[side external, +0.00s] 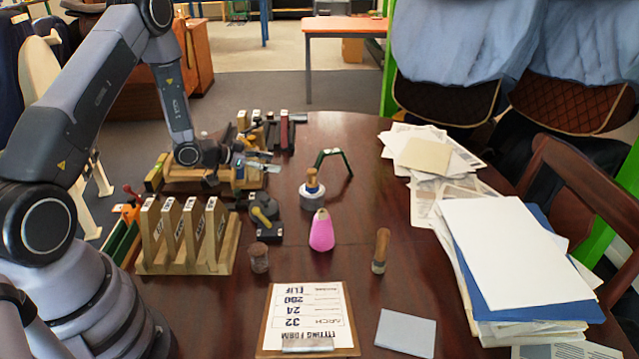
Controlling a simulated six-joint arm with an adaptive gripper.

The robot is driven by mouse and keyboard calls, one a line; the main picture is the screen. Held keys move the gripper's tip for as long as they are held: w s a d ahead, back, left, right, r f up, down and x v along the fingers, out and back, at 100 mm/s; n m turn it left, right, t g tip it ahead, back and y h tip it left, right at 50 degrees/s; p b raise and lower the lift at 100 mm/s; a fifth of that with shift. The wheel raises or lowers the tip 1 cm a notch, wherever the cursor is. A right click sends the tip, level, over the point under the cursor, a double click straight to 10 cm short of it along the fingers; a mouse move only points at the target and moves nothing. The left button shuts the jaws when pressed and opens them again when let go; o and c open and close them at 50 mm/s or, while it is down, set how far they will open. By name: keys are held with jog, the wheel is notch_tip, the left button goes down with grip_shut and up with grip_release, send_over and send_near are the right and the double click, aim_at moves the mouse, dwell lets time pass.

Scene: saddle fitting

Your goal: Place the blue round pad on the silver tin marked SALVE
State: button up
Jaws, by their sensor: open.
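My gripper (266,160) is open at the far left part of the dark round table, above a wooden block with tools and in front of the rear rack. A small blue patch shows at the gripper; I cannot tell whether it is the blue round pad or part of the gripper. No tin with a readable SALVE mark shows. A small brownish-grey cylinder (258,257) stands in front of the black and yellow tool; its label, if any, is too small to read.
A slotted wooden rack (188,240) stands left. A silver-based wooden-knobbed piece (311,190), a pink cone (321,232), a brush (381,250) and a green arch (334,158) stand mid-table. A clipboard (308,320) and pale blue sheet (405,332) lie in front. Papers (510,250) fill the right.

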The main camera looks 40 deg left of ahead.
notch_tip(320, 180, up, 12)
jog(key=g+y, duration=0.1)
jog(key=y, duration=0.3)
jog(key=s+d+r+n+g+y, duration=0.2)
jog(key=s+r+y, duration=0.1)
jog(key=s+r, duration=0.65)
jog(key=s+d+r+n+g, duration=0.1)
jog(key=s+d+r, duration=0.1)
jog(key=s, duration=0.5)
jog(key=s+d+r+g+h, duration=0.1)
jog(key=s+d+r, duration=0.1)
jog(key=s+d, duration=0.2)
jog(key=s+d+r+n+g+h, duration=0.1)
jog(key=s+d+r, duration=0.1)
jog(key=s, duration=0.9)
jog(key=shift+d+n+g, duration=0.3)
jog(key=shift+d+g, duration=0.1)
jog(key=shift+d, duration=0.35)
